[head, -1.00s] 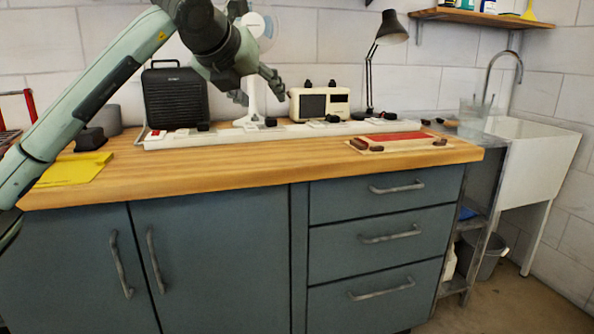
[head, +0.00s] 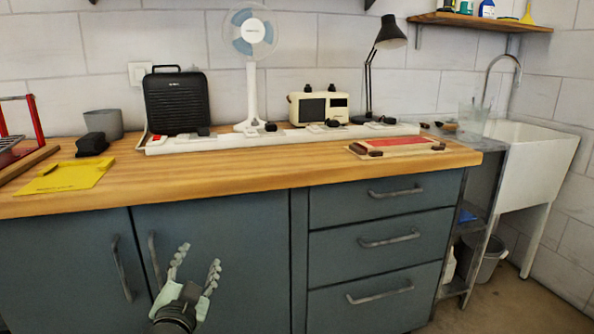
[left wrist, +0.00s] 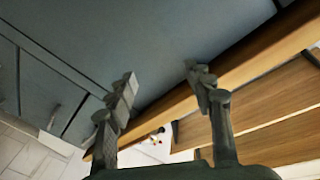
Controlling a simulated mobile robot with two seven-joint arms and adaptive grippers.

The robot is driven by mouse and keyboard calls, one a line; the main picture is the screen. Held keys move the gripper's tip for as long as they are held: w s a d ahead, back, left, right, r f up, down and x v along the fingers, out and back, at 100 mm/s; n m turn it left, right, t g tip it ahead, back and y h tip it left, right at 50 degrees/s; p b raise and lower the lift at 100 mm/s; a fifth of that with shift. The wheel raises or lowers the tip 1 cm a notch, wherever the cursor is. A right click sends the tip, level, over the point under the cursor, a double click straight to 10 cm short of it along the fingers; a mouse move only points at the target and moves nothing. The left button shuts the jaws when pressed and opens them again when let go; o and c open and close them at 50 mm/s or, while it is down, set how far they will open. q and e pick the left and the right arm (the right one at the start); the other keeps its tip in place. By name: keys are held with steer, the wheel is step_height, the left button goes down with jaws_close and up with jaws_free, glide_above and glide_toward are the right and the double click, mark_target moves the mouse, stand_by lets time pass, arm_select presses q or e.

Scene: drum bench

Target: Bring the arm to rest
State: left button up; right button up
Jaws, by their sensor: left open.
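My left gripper (head: 196,268) is low in the head view, in front of the blue-grey cabinet doors and below the wooden bench top (head: 250,175). Its two fingers are spread and nothing is between them. In the left wrist view the same gripper (left wrist: 160,88) shows its fingers apart and empty, with the cabinet front (left wrist: 120,40) and the bench's wooden edge beyond. Whether the fingers touch the cabinet cannot be told, but they look apart from it. My right gripper is in neither view.
On the bench stand a black heater (head: 177,103), a fan (head: 250,70), a cream radio (head: 320,106), a desk lamp (head: 388,38) and a long white power strip (head: 215,143). A sink (head: 535,145) stands at right. Door handles (head: 121,268) stick out near my gripper.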

arm_select(q)
steer(key=s+a+f+n+g+y, duration=0.1)
steer(key=s+a+f+n+g, duration=0.2)
steer(key=s+f, duration=0.6)
steer(key=s+a+f+n+g+y, duration=0.1)
steer(key=s+a+f+g, duration=0.35)
steer(key=f, duration=0.85)
steer(key=s+f+g, duration=0.3)
steer(key=s+f, duration=0.2)
steer(key=s, duration=0.4)
steer(key=s+d+f+g+h, duration=0.1)
steer(key=s+f+g, duration=0.3)
steer(key=s, duration=0.6)
steer(key=shift+d+f+n+h, duration=0.2)
steer(key=shift+f+n+h, duration=0.15)
steer(key=shift+f, duration=0.25)
